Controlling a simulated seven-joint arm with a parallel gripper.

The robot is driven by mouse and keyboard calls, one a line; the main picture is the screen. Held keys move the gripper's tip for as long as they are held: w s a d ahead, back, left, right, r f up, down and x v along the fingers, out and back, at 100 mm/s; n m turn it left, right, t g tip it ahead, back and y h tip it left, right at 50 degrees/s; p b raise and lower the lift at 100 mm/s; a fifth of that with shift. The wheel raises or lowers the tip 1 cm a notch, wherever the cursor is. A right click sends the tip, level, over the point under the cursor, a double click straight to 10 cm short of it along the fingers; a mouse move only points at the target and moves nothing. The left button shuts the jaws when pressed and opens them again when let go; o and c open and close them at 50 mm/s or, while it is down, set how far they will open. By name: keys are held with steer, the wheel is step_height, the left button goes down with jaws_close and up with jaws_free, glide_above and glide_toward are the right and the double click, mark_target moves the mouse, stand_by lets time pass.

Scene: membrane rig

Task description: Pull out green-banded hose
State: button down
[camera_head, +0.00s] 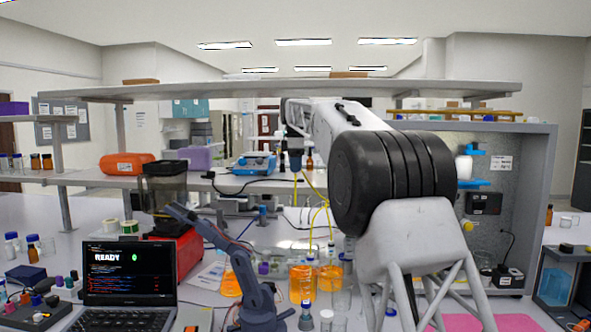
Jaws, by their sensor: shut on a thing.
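Thin yellow hoses (328,217) rise and curve above orange-filled glass vessels (302,283) in the middle of the bench. No green band can be made out at this size. My arm reaches in from the right and bends down at its far end. My gripper (294,163) is small and dark there, above the vessels and beside the upper run of yellow hose. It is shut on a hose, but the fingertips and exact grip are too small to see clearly. My arm hides part of the bench behind it.
A dark blue desktop arm (250,275) stands left of the vessels. A laptop (128,275) reading READY and a red-based machine (178,250) stand further left. A shelf (300,90) crosses above, and a grey cabinet (520,190) stands at right. Small bottles crowd the front.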

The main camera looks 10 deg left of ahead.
steer(key=shift+r, duration=0.85)
steer(key=shift+f, duration=0.1)
